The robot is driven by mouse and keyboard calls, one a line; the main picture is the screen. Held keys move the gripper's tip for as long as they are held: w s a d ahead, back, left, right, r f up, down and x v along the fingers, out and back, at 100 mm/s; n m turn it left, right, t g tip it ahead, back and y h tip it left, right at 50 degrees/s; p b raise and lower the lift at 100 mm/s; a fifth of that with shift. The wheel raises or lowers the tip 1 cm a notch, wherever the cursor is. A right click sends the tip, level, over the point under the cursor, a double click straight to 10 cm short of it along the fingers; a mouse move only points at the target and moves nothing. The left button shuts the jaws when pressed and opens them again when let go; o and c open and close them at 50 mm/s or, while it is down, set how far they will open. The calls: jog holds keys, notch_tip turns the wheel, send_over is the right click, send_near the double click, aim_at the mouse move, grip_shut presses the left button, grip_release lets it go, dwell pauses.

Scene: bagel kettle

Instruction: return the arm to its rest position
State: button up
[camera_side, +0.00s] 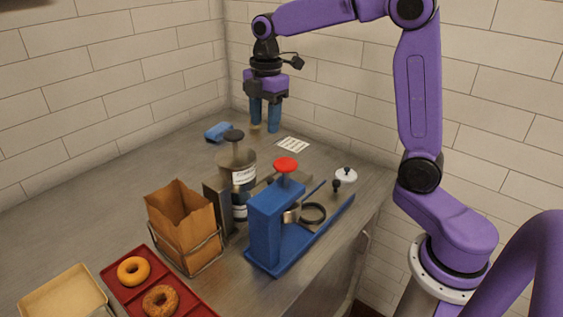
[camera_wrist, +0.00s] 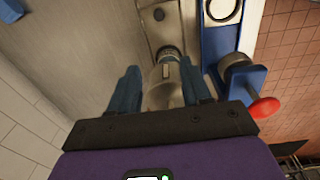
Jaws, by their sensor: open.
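My gripper (camera_side: 264,121) is open and empty, with blue fingers pointing down. In the side view it hangs above the far part of the counter, near the back wall. In the wrist view its two fingers (camera_wrist: 162,90) stand apart, and a metal canister (camera_wrist: 165,88) shows between and beyond them. My purple arm reaches across from the right, high over the counter.
Below stand a labelled canister with a dark knob (camera_side: 243,176), a blue press with a red knob (camera_side: 272,225), a paper bag (camera_side: 181,222) in a wire holder, and a red tray (camera_side: 190,304) with two bagels. A blue sponge (camera_side: 217,131) and a white card (camera_side: 293,145) lie behind.

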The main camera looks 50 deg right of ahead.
jog(key=s+a+r+m+t+y, duration=0.2)
jog(key=s+a+r+m+y, duration=0.35)
jog(key=s+a, duration=0.75)
jog(key=s+d+f+g+h, duration=0.1)
jog(key=s+d+f+h, duration=0.1)
jog(key=s+d+f, duration=0.2)
jog(key=s+d+f+g+h, duration=0.1)
jog(key=s+d+f+h, duration=0.2)
jog(key=s+f, duration=0.6)
jog(key=s+d, duration=0.2)
jog(key=s, duration=0.1)
jog(key=shift+s+d, duration=0.2)
jog(key=shift+s, duration=0.2)
jog(key=shift+n+h, duration=0.25)
